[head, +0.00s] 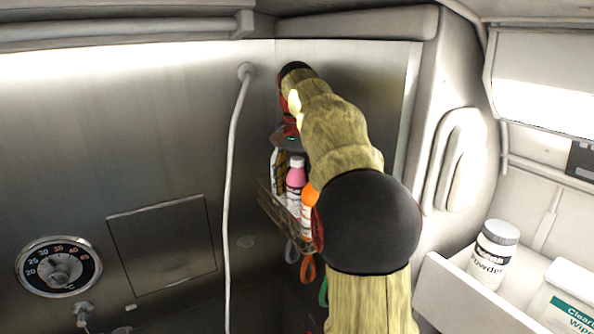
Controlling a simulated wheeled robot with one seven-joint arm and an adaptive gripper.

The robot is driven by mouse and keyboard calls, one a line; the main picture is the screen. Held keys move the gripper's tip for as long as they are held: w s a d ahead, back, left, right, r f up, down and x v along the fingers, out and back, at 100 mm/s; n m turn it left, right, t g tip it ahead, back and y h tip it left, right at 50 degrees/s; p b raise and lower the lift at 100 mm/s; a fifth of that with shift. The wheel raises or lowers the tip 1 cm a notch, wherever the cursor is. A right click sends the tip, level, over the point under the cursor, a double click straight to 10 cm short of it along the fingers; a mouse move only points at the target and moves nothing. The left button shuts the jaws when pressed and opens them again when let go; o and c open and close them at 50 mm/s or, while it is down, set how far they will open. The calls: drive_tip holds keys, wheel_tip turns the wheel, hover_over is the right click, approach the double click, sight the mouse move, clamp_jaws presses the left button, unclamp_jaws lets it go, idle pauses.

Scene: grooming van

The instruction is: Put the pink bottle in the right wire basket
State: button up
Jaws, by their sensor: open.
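The pink bottle (295,179), with a pale cap, stands upright in a wire basket (269,211) on the metal wall. A dark-and-white bottle (275,165) is on its left and an orange-topped bottle (308,207) on its right. My gripper (288,148) is just above these bottles, close to the pink bottle's cap, and holds nothing that I can see. Its fingertips are small and partly hidden, so I cannot tell whether they touch the bottle. My arm covers the area to the right of this basket, and no second wire basket can be made out.
A pale hose (233,165) hangs left of the basket. Coloured loops (307,268) hang beneath it. A temperature dial (58,267) and square panel (163,245) are on the wall at left. A white shelf at right holds a powder container (493,256) and a wipes box (567,303).

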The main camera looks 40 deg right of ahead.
sight(297, 158)
wheel_tip(297, 158, up, 11)
drive_tip(key=shift+w+r+p, duration=0.1)
drive_tip(key=shift+p, duration=0.55)
drive_tip(key=shift+r, duration=0.1)
